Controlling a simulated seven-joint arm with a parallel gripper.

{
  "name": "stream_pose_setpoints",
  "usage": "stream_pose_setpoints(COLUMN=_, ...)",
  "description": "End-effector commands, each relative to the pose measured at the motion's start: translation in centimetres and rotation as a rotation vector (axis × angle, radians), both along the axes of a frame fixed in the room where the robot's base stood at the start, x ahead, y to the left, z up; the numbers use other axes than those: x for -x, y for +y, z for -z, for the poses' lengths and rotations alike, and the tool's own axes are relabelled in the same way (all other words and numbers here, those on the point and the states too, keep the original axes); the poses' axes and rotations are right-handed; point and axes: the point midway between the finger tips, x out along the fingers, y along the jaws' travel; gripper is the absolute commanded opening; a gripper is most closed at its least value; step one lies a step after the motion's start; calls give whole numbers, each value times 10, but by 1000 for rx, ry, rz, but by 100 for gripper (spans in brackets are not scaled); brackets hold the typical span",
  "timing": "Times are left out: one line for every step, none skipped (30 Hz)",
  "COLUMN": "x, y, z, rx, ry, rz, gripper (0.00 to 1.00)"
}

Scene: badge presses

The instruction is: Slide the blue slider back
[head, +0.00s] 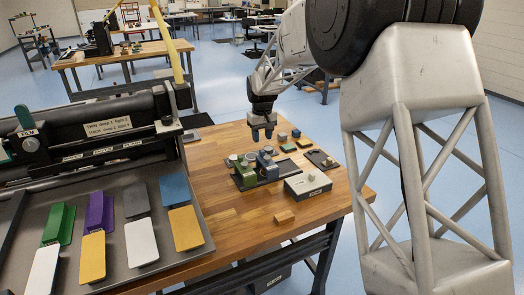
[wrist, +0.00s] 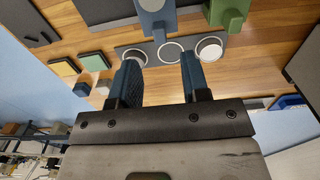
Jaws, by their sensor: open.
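A blue press (head: 266,165) stands beside a green press (head: 243,168) on a dark base on the wooden table. In the wrist view the blue press (wrist: 156,18) is at the top, with a grey plate (wrist: 150,49) carrying round discs in front of it. I cannot tell for sure which part is the blue slider. My gripper (head: 262,137) is above and just behind the presses. In the wrist view my gripper (wrist: 159,66) is open, its two fingers apart with nothing between them. The fingers hide part of the plate's near side.
Small coloured blocks (head: 289,147) and a dark tray (head: 321,159) lie at right. A large black machine (head: 95,130) with coloured paddles fills the left.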

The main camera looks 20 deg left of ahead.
Motion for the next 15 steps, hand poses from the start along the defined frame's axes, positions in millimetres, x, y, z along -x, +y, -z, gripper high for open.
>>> stream_pose_setpoints(x=0, y=0, z=6, rx=1, ry=1, rz=0, gripper=43)
stream_pose_setpoints(x=0, y=0, z=9, rx=1, ry=2, rz=0, gripper=43)
stream_pose_setpoints(x=0, y=0, z=13, rx=1, ry=3, rz=0, gripper=43)
stream_pose_setpoints(x=0, y=0, z=17, rx=1, ry=2, rz=0, gripper=43)
stream_pose_setpoints(x=0, y=0, z=21, rx=1, ry=1, rz=0, gripper=43)
stream_pose_setpoints(x=0, y=0, z=26, rx=1, ry=2, rz=0, gripper=43)
stream_pose_setpoints(x=0, y=0, z=30, rx=1, ry=3, rz=0, gripper=43)
stream_pose_setpoints(x=0, y=0, z=33, rx=1, ry=3, rz=0, gripper=43)
stream_pose_setpoints(x=0, y=0, z=38, rx=1, ry=3, rz=0, gripper=43)
stream_pose_setpoints(x=0, y=0, z=41, rx=1, ry=2, rz=0, gripper=43)
stream_pose_setpoints(x=0, y=0, z=45, rx=1, ry=1, rz=0, gripper=43)
stream_pose_setpoints(x=0, y=0, z=49, rx=1, ry=1, rz=0, gripper=43)
stream_pose_setpoints(x=0, y=0, z=52, rx=1, ry=2, rz=0, gripper=43)
stream_pose_setpoints(x=0, y=0, z=54, rx=1, ry=2, rz=0, gripper=43)
stream_pose_setpoints(x=0, y=0, z=58, rx=1, ry=2, rz=0, gripper=43)
